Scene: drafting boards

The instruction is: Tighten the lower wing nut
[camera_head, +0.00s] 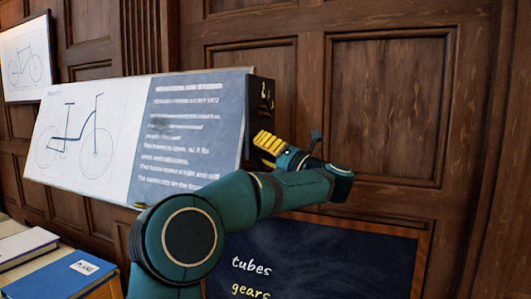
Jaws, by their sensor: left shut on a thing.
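A drafting board (190,80) with a bicycle drawing and a dark lettered panel shows its narrow dark right side (262,85). Small brass-coloured parts (264,92) show high on that side; they are too small to make out clearly. My left gripper (266,143), with yellow fingers, is at the lower part of this side, below the brass parts. It is shut on the lower wing nut, which the fingers hide. How far the nut is turned cannot be seen. My right gripper is not in view.
A dark chalkboard (325,262) reading "tubes" and "gears" stands below my arm. Blue (62,278) and grey (25,246) books lie at lower left. Another bicycle drawing (27,60) is at upper left. Wood panelling (390,100) is behind; the space at right is clear.

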